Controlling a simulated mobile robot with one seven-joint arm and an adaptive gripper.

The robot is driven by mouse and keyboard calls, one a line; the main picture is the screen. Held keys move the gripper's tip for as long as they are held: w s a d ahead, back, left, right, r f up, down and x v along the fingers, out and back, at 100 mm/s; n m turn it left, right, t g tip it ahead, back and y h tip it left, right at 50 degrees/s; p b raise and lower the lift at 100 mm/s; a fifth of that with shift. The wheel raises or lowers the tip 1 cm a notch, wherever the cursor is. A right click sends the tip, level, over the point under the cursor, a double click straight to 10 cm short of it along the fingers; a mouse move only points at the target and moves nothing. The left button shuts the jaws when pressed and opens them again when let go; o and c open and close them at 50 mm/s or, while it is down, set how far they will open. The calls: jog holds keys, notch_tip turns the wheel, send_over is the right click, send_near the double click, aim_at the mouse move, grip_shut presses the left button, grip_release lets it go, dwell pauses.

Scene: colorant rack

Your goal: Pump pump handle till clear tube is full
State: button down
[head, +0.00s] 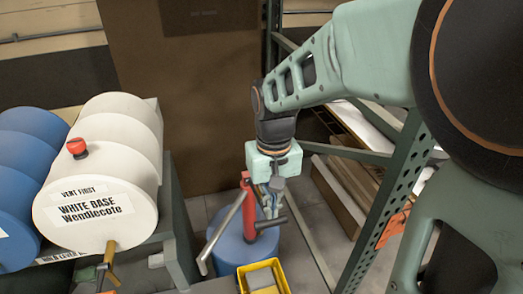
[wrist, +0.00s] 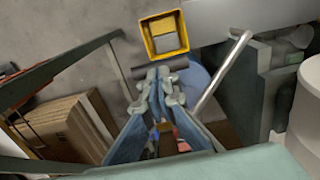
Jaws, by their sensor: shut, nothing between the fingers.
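A red pump (head: 248,208) stands on a blue drum (head: 231,249) in the head view. A long grey pump handle (head: 222,231) slants down and left from its top. My gripper (head: 271,210) points down just right of the red pump. In the wrist view my gripper (wrist: 158,78) is shut with empty fingertips. There the handle (wrist: 222,75) runs to the right of the fingers, apart from them. The drum (wrist: 194,82) is mostly hidden behind the fingers, with a bit of the red pump (wrist: 182,144) between them. I cannot make out the clear tube.
A yellow bin (head: 244,280) with a grey item stands in front of the drum. A white drum (head: 100,183) labelled White Base lies on a rack at left, beside blue ones. A green shelf upright (head: 385,196) stands close at right.

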jog(key=shift+f+b, duration=5.5)
jog(key=shift+f, duration=2.15)
notch_tip(320, 180, up, 15)
jog(key=p, duration=1.2)
jog(key=shift+r, duration=0.2)
jog(key=shift+f, duration=0.15)
jog(key=shift+f+b, duration=5.45)
jog(key=shift+f, duration=2.05)
notch_tip(320, 180, up, 15)
jog(key=p, duration=1.2)
jog(key=shift+r, duration=0.1)
